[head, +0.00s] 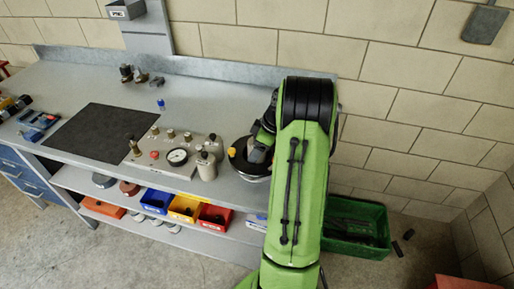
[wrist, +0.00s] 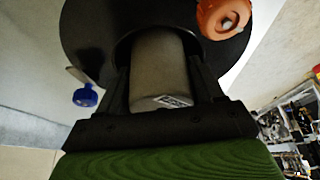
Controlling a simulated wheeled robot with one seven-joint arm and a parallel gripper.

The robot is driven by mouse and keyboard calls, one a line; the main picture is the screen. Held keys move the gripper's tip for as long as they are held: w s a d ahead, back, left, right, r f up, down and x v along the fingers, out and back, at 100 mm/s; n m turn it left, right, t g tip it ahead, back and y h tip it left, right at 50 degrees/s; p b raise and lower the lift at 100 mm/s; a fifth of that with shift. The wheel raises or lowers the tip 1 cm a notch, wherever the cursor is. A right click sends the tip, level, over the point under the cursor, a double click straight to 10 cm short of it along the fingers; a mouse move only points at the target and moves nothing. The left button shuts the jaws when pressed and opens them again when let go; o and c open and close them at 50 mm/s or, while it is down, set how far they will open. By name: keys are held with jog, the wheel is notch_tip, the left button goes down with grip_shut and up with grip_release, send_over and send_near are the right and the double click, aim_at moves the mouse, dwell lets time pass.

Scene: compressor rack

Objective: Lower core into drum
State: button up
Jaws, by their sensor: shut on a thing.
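The core is a grey-beige cylinder (wrist: 160,72) with a small printed label near its close end, in the wrist view. My gripper (wrist: 160,62) is shut on it, one dark finger on each side. The drum (wrist: 90,35) shows as a black round body behind the core, and the core's far end lies within its dark round opening. How deep it sits, and whether it touches the wall, I cannot tell. In the head view the drum (head: 252,174) stands at the bench's right end, partly hidden by my green arm. My gripper (head: 262,143) is over it there.
An orange knob (wrist: 222,16) and a blue knob (wrist: 85,96) flank the core in the wrist view. A gauge panel (head: 176,153) stands left of the drum on the bench (head: 205,95). A green crate (head: 356,228) is on the floor at right.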

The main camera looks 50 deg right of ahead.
jog(key=shift+r, duration=0.3)
jog(key=shift+f, duration=0.45)
jog(key=shift+r, duration=0.15)
jog(key=shift+r, duration=0.25)
